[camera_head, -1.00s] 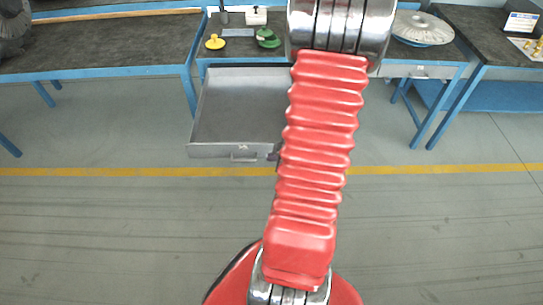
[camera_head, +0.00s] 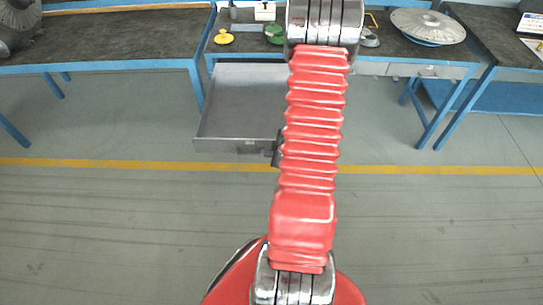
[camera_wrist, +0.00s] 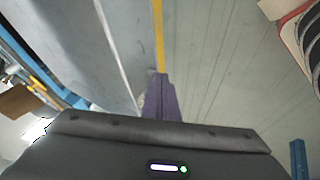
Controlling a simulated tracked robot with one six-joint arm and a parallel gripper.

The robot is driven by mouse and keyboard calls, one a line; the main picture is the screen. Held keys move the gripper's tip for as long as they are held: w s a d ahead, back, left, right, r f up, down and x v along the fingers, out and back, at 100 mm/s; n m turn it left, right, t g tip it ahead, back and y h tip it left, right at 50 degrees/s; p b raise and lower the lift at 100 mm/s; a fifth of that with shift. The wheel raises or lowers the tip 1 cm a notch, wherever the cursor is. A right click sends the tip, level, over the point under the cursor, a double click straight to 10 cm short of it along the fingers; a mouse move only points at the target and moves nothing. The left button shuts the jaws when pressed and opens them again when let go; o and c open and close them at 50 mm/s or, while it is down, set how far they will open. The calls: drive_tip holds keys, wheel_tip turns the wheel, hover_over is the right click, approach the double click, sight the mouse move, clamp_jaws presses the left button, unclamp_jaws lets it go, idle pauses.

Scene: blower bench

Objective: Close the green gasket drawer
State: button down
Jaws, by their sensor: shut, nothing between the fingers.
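The gasket drawer (camera_head: 240,100) looks grey and stands pulled out from under the bench, left of my arm. Its front panel (camera_head: 215,145) has a small handle, and my arm hides its right side. My gripper (camera_head: 277,150) is a dark shape at the right end of that front, partly hidden by my arm. In the wrist view my shut, empty fingers (camera_wrist: 160,85) look dark purple, close beside the drawer's pale front edge (camera_wrist: 120,55). I cannot tell whether they touch it. A green part (camera_head: 274,33) sits on the bench above the drawer.
The bench top (camera_head: 390,50) also holds a yellow knob-like part (camera_head: 223,37) and a silver disc (camera_head: 428,27). A shut drawer (camera_head: 430,72) is under its right side. Side benches stand left and right. The floor in front is clear, with a yellow line (camera_head: 430,169).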

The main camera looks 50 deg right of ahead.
drive_tip(key=shift+w+d, duration=0.8)
drive_tip(key=shift+d, duration=0.3)
